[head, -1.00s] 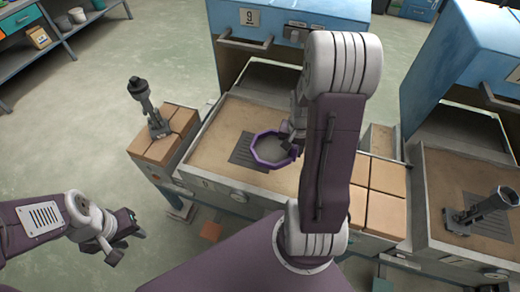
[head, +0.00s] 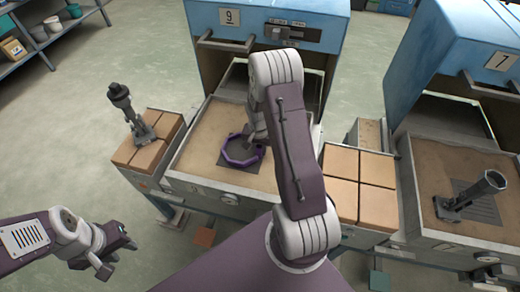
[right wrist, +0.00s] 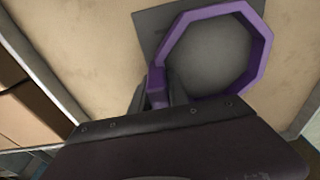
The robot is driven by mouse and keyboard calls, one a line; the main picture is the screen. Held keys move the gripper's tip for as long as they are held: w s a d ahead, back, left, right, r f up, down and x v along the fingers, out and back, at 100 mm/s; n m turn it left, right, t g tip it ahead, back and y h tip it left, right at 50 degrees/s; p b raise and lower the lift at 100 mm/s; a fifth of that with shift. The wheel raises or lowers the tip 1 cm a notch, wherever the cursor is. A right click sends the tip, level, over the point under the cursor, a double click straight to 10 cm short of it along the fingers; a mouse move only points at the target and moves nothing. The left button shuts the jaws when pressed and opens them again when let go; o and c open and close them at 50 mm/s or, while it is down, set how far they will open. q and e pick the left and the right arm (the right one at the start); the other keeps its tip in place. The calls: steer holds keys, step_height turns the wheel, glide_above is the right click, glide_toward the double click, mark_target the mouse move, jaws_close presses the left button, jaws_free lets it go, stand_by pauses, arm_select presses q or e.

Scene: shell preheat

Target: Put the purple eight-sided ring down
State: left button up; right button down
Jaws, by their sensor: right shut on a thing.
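The purple eight-sided ring (head: 238,163) is over the dark square plate (head: 232,180) on the sandy bed of the furnace marked 9. In the right wrist view, the ring (right wrist: 263,48) looks flat, with the grey plate (right wrist: 150,20) showing around and through it. I cannot tell whether it touches the plate. My right gripper (right wrist: 166,92) is shut on the ring's near wall at its lower left. In the head view, my right arm partly hides this gripper. My left gripper (head: 118,256) is open and empty, low at the left, away from the furnaces.
A bench of tan bricks (head: 150,155) with a dark upright tool (head: 128,112) stands left of the sandy bed. More bricks (head: 358,185) lie to its right.

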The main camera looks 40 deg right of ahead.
steer(key=c, duration=1.3)
jaws_free()
steer(key=shift+f, duration=0.1)
